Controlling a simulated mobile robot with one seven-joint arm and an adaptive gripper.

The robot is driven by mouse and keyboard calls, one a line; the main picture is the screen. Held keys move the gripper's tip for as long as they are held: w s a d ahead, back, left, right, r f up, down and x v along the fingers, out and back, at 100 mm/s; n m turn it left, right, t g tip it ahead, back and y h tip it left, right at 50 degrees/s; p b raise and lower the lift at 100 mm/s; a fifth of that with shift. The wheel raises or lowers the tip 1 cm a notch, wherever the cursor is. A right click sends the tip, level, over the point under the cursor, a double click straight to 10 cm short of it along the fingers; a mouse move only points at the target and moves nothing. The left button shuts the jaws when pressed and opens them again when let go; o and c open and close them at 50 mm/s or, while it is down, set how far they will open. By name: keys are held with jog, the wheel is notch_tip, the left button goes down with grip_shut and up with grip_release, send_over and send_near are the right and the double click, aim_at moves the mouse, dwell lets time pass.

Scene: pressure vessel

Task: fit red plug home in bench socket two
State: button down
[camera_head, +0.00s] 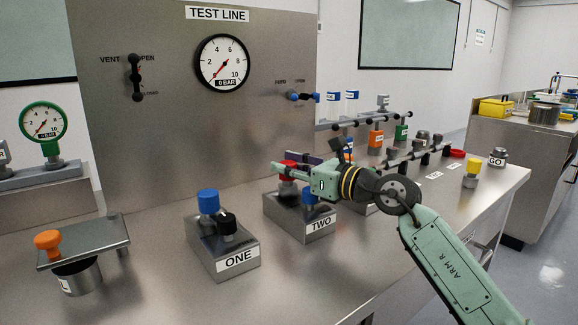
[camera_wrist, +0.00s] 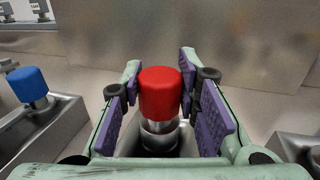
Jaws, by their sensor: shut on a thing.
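The red plug (camera_wrist: 160,93) stands upright between the purple pads of my gripper (camera_wrist: 163,105) in the wrist view. In the head view my gripper (camera_head: 284,172) is shut on the red plug above the rear part of the metal block labelled TWO (camera_head: 290,222). The fingers hide part of the plug there.
Block ONE (camera_head: 222,263) stands to the left with a blue plug (camera_head: 208,202) and a black knob (camera_head: 227,224). A steel panel with a gauge (camera_head: 222,62) rises behind. An orange-knobbed plate (camera_head: 85,243) is at far left. Racked parts and a yellow-topped plug (camera_head: 472,168) are to the right.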

jog(key=shift+f, duration=0.15)
jog(key=c, duration=1.1)
grip_release()
jog(key=v, duration=1.2)
